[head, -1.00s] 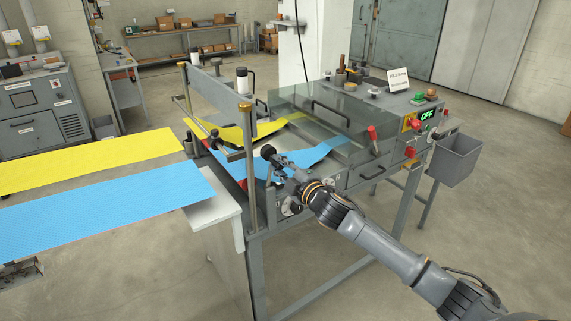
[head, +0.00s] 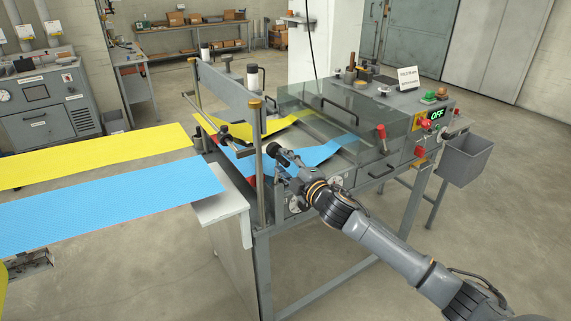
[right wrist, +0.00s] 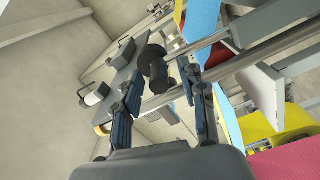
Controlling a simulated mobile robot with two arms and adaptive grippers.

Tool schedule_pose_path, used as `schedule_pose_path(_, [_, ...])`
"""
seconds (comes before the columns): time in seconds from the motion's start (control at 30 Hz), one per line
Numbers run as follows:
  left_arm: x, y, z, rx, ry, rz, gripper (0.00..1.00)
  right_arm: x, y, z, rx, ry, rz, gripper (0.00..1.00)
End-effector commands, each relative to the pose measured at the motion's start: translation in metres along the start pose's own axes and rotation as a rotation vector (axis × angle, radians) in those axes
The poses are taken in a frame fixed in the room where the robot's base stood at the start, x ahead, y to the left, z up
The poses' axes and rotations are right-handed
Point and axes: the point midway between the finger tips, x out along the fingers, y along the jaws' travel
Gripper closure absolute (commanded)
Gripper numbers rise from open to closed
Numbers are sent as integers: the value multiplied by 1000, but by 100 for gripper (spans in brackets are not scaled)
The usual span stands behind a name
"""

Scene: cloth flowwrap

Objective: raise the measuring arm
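The measuring arm seems to be the thin rod ending in a dark round knob (head: 272,149), low over the blue web at the near side of the machine; how it joins the machine is hard to make out. In the right wrist view the dark cylindrical knob (right wrist: 157,68) sits on its rod, beyond and between the fingertips. My right gripper (head: 287,163) is close beside the knob in the head view. In the right wrist view the right gripper (right wrist: 163,88) is open with nothing held; contact with the knob is unclear. My left gripper is not in view.
A blue web (head: 110,202) and a yellow web (head: 95,158) run into the machine from the left. An upright post (head: 261,180) stands just left of my gripper. A clear cover (head: 318,110) lies behind. The panel display (head: 437,114) reads OFF. A grey bin (head: 466,160) hangs at right.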

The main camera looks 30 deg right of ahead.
Motion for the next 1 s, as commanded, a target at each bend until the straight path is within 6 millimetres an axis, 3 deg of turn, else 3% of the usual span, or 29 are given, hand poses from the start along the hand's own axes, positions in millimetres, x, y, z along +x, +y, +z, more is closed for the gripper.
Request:
schedule_pose_path(0.33, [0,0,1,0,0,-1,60,-11,-2,1,0,-1,-3,59])
schedule_pose_path(0.8, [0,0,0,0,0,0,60,-93,-2,0,-2,0,-3,59])
schedule_pose_path(1.0, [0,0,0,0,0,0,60,-113,-1,0,1,0,-2,59])
